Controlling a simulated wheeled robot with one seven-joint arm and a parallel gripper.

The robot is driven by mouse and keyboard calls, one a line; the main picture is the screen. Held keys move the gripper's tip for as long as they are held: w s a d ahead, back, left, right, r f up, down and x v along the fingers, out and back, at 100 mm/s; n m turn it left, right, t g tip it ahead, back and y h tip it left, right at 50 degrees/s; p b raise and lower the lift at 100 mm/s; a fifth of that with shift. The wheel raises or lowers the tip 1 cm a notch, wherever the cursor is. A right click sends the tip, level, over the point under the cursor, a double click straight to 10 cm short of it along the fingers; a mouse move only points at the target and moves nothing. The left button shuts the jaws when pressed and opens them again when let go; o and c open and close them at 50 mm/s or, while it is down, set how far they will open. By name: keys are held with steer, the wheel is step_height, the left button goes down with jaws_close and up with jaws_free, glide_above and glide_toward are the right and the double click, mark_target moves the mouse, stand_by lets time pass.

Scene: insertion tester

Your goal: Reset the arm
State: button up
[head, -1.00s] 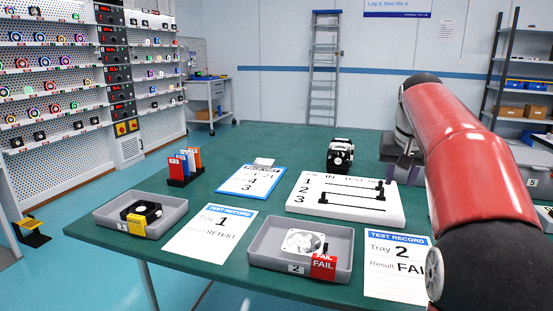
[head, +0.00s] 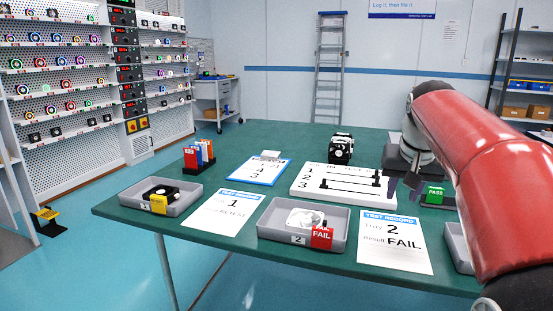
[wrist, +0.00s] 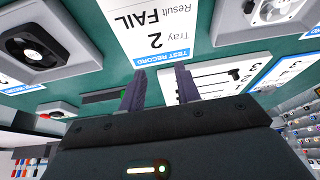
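My arm reaches in from the right of the head view, with my gripper (head: 403,188) pointing down over the right side of the green table (head: 235,250). In the wrist view my gripper (wrist: 158,88) shows two dark fingers apart with nothing between them. Beyond the fingertips lie the Tray 2 test record (wrist: 155,30), marked FAIL, and the white board with slider tracks (wrist: 215,80). The fingers appear to be above the table, touching nothing that I can make out.
Tray 1 (head: 130,202) holds a black fan with a yellow tag. Tray 2 (head: 270,235) holds a white fan with a red FAIL tag. A green PASS tag (head: 434,195) sits near my gripper. A black device (head: 340,149) stands behind the board.

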steer(key=s+a+f+n, duration=0.1)
steer(key=s+a+f, duration=0.2)
steer(key=s+f, duration=0.2)
steer(key=s+a+f+n, duration=0.1)
steer(key=s+a+f, duration=0.3)
steer(key=s, duration=0.7)
steer(key=s+a+f+n+t+y, duration=0.1)
steer(key=s+a+f, duration=0.3)
steer(key=s+f, duration=0.3)
steer(key=shift+s+f, duration=0.35)
steer(key=shift+s, duration=0.55)
steer(key=shift+f, duration=0.1)
